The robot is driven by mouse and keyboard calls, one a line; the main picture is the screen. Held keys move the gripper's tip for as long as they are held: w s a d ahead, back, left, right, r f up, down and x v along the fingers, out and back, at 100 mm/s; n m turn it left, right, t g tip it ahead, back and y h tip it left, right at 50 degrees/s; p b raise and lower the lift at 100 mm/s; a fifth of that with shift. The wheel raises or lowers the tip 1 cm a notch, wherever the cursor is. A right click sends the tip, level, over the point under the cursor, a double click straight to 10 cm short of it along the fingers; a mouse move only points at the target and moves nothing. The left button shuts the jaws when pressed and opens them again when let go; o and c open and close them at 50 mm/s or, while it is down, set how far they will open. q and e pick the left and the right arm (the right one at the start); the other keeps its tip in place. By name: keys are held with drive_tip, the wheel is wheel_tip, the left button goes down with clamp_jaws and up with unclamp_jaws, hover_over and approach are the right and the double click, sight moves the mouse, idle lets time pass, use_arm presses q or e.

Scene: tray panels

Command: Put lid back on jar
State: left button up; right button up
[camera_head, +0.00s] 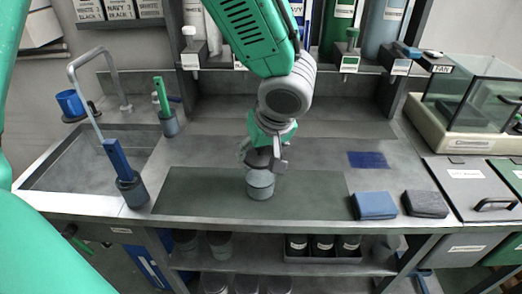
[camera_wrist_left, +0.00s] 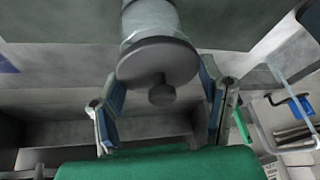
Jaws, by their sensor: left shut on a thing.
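The jar (camera_head: 261,187) is a pale grey cylinder standing upright on the dark green mat. The lid (camera_head: 257,158) is a dark grey disc with a round knob. It is over the jar's mouth; I cannot tell whether it touches the rim. My left gripper (camera_head: 264,157) comes down from above and is shut on the lid. In the left wrist view, the gripper's blue-padded fingers (camera_wrist_left: 161,78) are on either side of the lid (camera_wrist_left: 150,60), with the jar (camera_wrist_left: 151,18) behind it. My right gripper is not in view.
The green mat (camera_head: 205,190) is otherwise clear. A holder with a blue-handled tool (camera_head: 117,160) and a sink (camera_head: 85,165) are at left. Dispensers with bottles (camera_head: 342,25) line the back.

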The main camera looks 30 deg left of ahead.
use_arm(q)
drive_tip(key=shift+f+b, duration=0.2)
drive_tip(key=shift+b, duration=0.35)
idle(0.8)
idle(0.3)
drive_tip(key=o, duration=1.4)
drive_tip(key=shift+r+p, duration=2.75)
drive_tip(key=shift+r, duration=0.8)
clamp_jaws()
drive_tip(key=shift+f, duration=0.1)
